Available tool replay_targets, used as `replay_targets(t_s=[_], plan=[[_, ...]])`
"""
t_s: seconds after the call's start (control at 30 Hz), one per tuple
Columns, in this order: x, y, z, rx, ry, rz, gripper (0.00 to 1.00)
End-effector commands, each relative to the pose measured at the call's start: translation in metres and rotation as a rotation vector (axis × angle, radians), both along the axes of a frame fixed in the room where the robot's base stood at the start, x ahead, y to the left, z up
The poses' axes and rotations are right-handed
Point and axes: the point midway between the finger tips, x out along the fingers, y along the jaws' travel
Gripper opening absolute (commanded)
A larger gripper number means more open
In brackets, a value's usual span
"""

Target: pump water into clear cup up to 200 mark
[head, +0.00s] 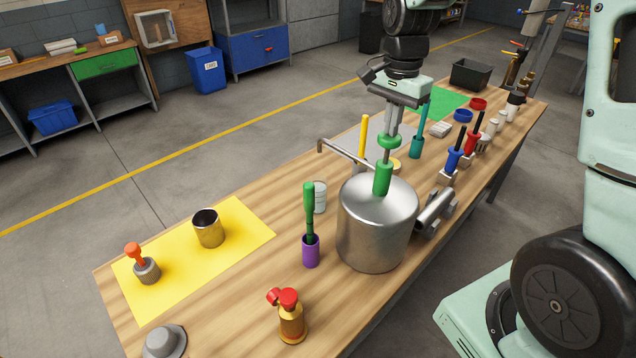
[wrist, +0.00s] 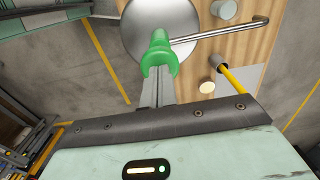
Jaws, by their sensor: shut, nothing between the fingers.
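A large metal pot (head: 375,235) stands on the wooden table, with a green pump (head: 383,178) on its lid, topped by a green knob (head: 390,141). A thin metal spout (head: 345,153) reaches left from the pump.
A purple holder (head: 311,250) with a green-handled tool and an orange-brown bottle (head: 290,318) with a red top stand in front. A yellow mat (head: 180,268) holds a metal can (head: 208,228). Several tools crowd the right side. Bare wood lies between mat and cup.

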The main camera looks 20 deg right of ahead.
Motion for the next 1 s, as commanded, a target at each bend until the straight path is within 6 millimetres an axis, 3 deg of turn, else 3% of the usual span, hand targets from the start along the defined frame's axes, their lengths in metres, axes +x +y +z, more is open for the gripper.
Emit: replay_targets(t_s=[0.3,0.43,1.0], plan=[[0.0,0.0,-0.011,0.001,0.001,0.0,0.0],[0.0,0.0,-0.007,0.0,0.001,0.0,0.0],[0.0,0.0,0.046,0.0,0.0,0.001,0.0]])
